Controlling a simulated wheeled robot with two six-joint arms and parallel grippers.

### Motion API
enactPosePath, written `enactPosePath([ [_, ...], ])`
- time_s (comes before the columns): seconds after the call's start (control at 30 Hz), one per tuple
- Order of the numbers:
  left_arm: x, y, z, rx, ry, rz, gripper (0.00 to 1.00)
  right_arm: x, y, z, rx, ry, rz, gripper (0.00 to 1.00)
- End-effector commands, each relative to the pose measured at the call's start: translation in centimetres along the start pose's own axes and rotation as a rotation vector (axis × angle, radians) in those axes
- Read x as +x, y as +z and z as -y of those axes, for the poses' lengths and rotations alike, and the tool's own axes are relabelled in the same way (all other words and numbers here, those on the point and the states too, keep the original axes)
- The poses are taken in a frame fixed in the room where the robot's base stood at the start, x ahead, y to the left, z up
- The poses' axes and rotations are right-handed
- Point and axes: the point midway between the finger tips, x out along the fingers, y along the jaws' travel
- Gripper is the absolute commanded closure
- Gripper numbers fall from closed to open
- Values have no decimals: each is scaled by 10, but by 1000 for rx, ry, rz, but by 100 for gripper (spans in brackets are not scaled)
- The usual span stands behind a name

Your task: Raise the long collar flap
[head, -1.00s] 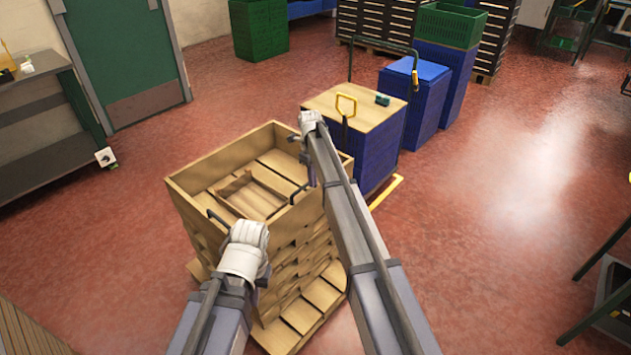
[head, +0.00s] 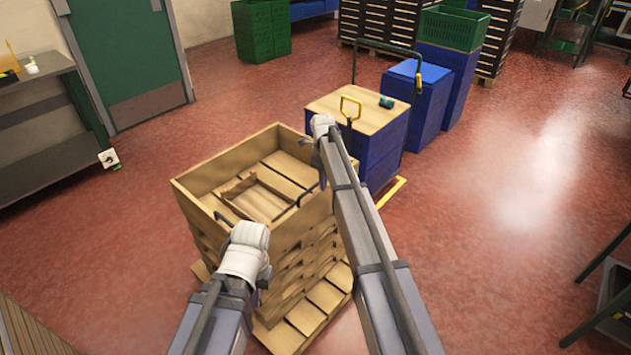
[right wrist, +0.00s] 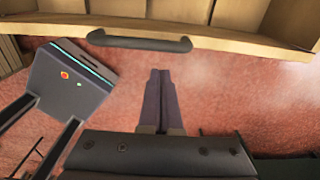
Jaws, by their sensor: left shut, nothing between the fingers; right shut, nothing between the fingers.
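A stack of wooden collars (head: 305,222) stands on a pallet below my arms. A board or small frame (head: 258,198) lies inside its open top. Dark bar handles (head: 308,194) show near the rim. One handle (right wrist: 138,42) crosses in front of the collar's wooden edge in the right wrist view. My right gripper (right wrist: 158,98) is shut and empty, apart from that handle, with floor behind it. In the head view its arm reaches the stack's right side. My left gripper (head: 264,278) is shut at the near side, mostly hidden by its wrist.
A blue cart with a wooden top (head: 362,118) and a yellow handle stands close behind the stack on the right. Blue containers (head: 417,92) stand beyond it. A grey bench (head: 45,120) is at the left. Red floor is open on both sides.

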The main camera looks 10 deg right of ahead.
Motion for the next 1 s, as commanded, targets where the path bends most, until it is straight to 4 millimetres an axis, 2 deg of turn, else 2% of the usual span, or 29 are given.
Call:
enactPosePath([
  [0.03,-3,0,0,0,0,0,100,-3,-18,2,3,1,-5,100],
  [0.1,-21,1,2,0,0,0,100,-21,-6,3,-1,1,-6,100],
  [0.5,-79,5,8,0,0,0,100,-81,26,3,2,0,-8,100],
  [0.67,-87,5,8,0,0,0,100,-89,32,2,3,0,-9,100],
  [0.93,-86,5,8,0,0,0,100,-88,32,1,1,0,-9,100],
  [1.0,-86,5,8,0,0,0,100,-88,28,-5,-30,0,-10,100],
])
